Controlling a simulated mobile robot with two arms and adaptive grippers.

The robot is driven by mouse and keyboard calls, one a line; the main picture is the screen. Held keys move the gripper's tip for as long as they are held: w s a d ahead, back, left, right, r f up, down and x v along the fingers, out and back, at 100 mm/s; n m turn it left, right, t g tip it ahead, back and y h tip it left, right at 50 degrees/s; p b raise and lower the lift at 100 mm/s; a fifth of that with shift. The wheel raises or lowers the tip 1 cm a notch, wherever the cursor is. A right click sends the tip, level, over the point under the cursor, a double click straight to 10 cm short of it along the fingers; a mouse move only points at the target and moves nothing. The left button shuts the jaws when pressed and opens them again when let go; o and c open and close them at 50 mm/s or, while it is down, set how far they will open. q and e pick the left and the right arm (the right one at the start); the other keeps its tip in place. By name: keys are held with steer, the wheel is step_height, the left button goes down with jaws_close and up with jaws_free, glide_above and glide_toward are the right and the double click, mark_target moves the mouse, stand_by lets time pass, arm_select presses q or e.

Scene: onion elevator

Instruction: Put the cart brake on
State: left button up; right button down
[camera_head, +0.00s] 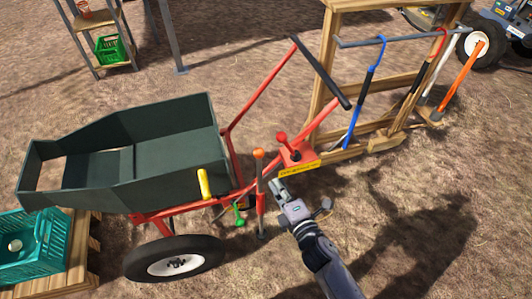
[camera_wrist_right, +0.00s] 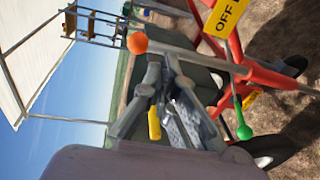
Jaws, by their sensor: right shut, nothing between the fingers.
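The cart (camera_head: 165,140) has a dark green tub, a red frame and a black wheel (camera_head: 173,258). A grey lever with an orange knob (camera_head: 259,153) stands upright on the cart's near side. Close by are a yellow grip (camera_head: 205,183), a green knob (camera_head: 238,220) and a red-knobbed lever (camera_head: 282,138) on a red box with a yellow label (camera_head: 300,170). My right gripper (camera_head: 276,186) is shut and empty, just right of the orange-knobbed lever. In the right wrist view the orange knob (camera_wrist_right: 138,43) is just beyond the fingertips (camera_wrist_right: 163,66). I cannot tell which lever is the brake. My left gripper is not in view.
A teal crate (camera_head: 40,245) sits on a wooden pallet at lower left. A wooden rack (camera_head: 325,85) with hanging tools stands behind the cart's handle (camera_head: 322,75). A shelf with a green basket (camera_head: 110,50) is at upper left. The ground at right is open.

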mark_target(256, 154)
steer(key=r, duration=0.1)
steer(key=a+r+n, duration=0.1)
steer(key=r, duration=0.1)
steer(key=a+r+n+t+y, duration=0.1)
steer(key=r, duration=0.1)
steer(key=shift+w+r, duration=0.15)
steer(key=x, duration=1)
steer(key=shift+w, duration=0.1)
steer(key=d+p, duration=0.1)
steer(key=d, duration=0.1)
steer(key=d+r+p, duration=0.1)
steer(key=d, duration=0.1)
steer(key=shift+w, duration=0.15)
